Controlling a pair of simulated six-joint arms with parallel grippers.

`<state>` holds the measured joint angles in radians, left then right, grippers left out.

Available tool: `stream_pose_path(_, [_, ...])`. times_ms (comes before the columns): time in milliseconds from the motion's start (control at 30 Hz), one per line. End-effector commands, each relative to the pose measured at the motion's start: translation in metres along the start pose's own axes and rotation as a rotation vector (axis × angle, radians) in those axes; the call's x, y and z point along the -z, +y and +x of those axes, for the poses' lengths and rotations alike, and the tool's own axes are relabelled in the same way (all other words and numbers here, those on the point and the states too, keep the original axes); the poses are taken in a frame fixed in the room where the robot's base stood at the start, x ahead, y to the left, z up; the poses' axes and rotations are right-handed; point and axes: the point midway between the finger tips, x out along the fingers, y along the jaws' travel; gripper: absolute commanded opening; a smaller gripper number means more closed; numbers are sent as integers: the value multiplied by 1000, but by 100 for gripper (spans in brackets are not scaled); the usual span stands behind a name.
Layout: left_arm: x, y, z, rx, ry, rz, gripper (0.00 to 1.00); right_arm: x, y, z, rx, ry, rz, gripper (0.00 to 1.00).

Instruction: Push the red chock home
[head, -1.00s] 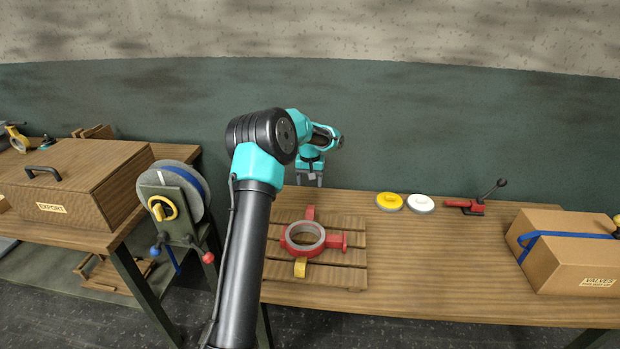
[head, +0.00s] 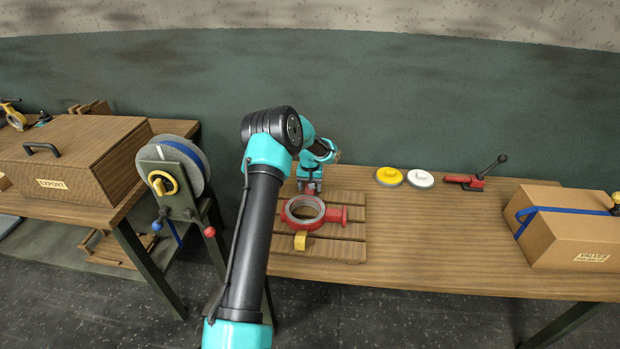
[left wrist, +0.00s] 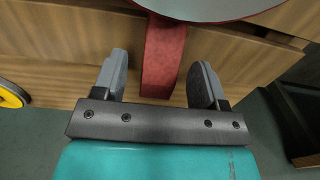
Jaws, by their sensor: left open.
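The red ring-shaped valve casting (head: 304,222) lies on a slatted wooden pallet (head: 348,252), with a stub on its right. A yellow chock (head: 300,240) sits at its near side. The red chock (left wrist: 163,55) is at the far side of the ring. In the left wrist view it lies between the two fingers of my left gripper (left wrist: 161,82), its inner end by the casting's rim (left wrist: 205,8). My left gripper is open, with a gap visible at the chock's right side. In the head view my gripper (head: 309,187) largely hides the red chock. My right gripper is not in view.
A yellow disc (head: 389,176), a white disc (head: 420,178) and a red toggle clamp (head: 470,182) stand right of the pallet. A cardboard box (head: 565,230) is at the bench's right. A reel stand (head: 175,185) is at left. The bench's middle is clear.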

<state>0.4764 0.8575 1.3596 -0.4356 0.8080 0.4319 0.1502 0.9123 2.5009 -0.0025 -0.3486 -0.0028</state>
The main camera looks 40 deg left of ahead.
Motion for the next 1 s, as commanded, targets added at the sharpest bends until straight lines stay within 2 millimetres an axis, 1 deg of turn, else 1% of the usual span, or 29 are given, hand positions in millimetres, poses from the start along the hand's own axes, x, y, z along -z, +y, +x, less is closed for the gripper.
stream_pose_path(100, [0,0,9,0,0,-1,66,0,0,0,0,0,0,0])
stream_pose_path(200, [0,0,12,0,0,-1,66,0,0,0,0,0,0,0])
stream_pose_path(467, [0,0,12,0,1,-1,65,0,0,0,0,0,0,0])
stream_pose_path(1000, [0,0,12,0,0,-1,13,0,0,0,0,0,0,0])
